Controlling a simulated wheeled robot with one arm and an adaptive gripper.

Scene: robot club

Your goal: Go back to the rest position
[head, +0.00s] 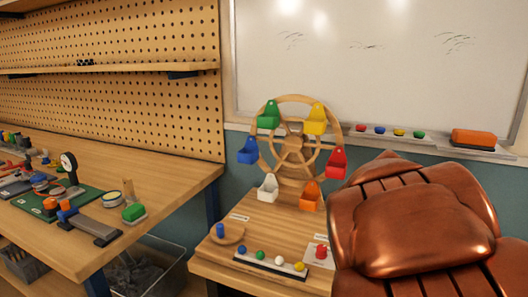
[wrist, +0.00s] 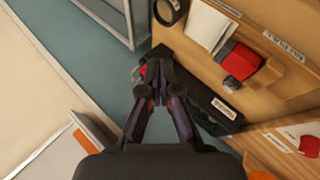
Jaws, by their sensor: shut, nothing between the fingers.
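My gripper (wrist: 158,68) shows in the wrist view, its two dark fingers drawn together with nothing between them. It hangs in front of a teal surface, with a dark case and wooden furniture beyond and to the right. Whether it touches anything there is hard to tell. In the head view my copper-coloured arm fills the lower right, and the gripper itself is out of that picture.
A wooden Ferris wheel (head: 293,143) with coloured baskets stands on a small wooden table (head: 215,262), left of my arm. A workbench (head: 150,172) with tools is at left. A whiteboard (head: 375,65) and its tray with an orange eraser (head: 474,138) are behind.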

